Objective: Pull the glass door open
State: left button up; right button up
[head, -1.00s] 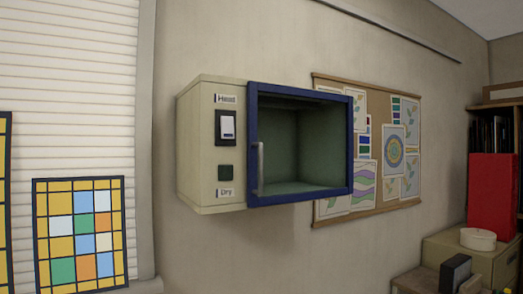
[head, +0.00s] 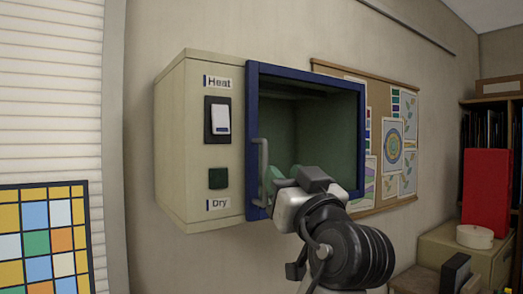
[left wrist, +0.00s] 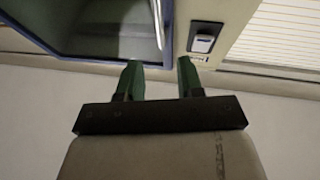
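The glass door (head: 309,72) has a dark blue frame and is closed on the front of a cream wall cabinet (head: 175,135). Its grey vertical bar handle (head: 264,160) is on the frame's left side; in the left wrist view the handle (left wrist: 158,25) shows just beyond my fingertips. My left gripper (head: 280,178) is in front of the door's lower left part, close to the handle. In the left wrist view my left gripper (left wrist: 159,64) has its two green fingers apart with nothing between them. Whether a finger touches the door I cannot tell. My right gripper is not in view.
The cabinet's left panel has a white Heat switch (head: 220,118) and a dark Dry button (head: 218,179). A pinboard (head: 390,80) hangs behind to the right.

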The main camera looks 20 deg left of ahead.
aim_at(266, 157)
pick_arm(q)
jog(key=p+x, duration=0.1)
jog(key=x, duration=0.1)
jog(key=r+p+x, duration=0.1)
jog(key=p+x, duration=0.1)
jog(key=shift+w+a+r, duration=0.1)
jog(key=shift+a+r, duration=0.05)
jog(key=w+a, duration=0.1)
jog(key=w+a+p, duration=0.1)
jog(key=shift+w+a+r, duration=0.1)
jog(key=shift+w+a, duration=0.1)
jog(key=shift+w, duration=0.1)
jog(key=shift+w+a+r+p, duration=0.15)
jog(key=shift+w+a+p, duration=0.15)
jog(key=shift+p, duration=0.15)
jog(key=shift+d, duration=0.1)
jog(key=shift+s+d, duration=0.1)
jog(key=shift+c, duration=1.9)
grip_shut()
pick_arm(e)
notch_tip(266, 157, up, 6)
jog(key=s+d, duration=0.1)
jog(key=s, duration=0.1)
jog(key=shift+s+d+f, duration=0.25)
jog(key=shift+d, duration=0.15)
